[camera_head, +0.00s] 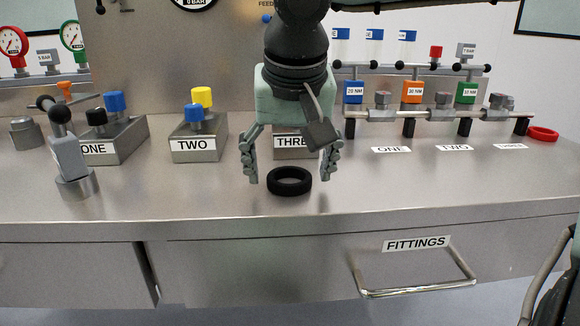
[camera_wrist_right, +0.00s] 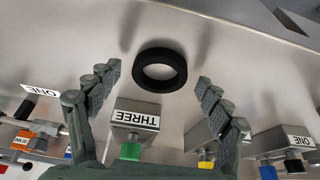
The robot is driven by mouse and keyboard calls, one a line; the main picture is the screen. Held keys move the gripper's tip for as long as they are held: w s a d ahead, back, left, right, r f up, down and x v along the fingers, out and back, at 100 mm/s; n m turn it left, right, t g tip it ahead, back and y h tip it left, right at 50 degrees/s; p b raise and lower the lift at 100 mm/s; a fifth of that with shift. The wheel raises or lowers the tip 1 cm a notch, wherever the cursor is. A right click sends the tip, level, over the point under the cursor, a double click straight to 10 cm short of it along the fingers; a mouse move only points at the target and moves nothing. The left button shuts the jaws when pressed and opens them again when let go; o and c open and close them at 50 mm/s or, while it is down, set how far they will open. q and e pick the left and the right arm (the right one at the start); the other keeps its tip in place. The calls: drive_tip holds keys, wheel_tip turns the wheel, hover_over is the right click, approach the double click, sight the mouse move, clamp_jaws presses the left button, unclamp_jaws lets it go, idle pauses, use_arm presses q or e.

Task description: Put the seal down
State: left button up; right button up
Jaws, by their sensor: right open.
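The black ring-shaped seal (camera_head: 289,188) lies flat on the steel bench top (camera_head: 400,185), in front of the block labelled THREE (camera_head: 291,143). My right gripper (camera_head: 290,175) points down over the bench with its fingers spread wide, one on each side of the seal. A gap shows between the seal and each finger. In the right wrist view the whole seal (camera_wrist_right: 160,83) shows just beyond the open fingertips (camera_wrist_right: 157,78), touched by neither. My left gripper is not in view.
Blocks ONE (camera_head: 118,140) and TWO (camera_head: 199,149) with coloured knobs stand to the left, near a small lever valve (camera_head: 70,160). A pipe rack (camera_head: 435,114) and a red ring (camera_head: 543,134) are at the back right. The bench's front right is clear, above the FITTINGS drawer (camera_head: 330,270).

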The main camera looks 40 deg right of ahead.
drive_tip(key=shift+r, duration=0.25)
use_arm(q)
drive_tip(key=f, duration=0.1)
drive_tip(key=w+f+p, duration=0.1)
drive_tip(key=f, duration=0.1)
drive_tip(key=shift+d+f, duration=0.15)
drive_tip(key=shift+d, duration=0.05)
use_arm(e)
drive_tip(key=v, duration=1.1)
drive_tip(key=shift+r, duration=0.35)
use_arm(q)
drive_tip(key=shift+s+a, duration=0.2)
use_arm(e)
drive_tip(key=shift+s+a, duration=0.1)
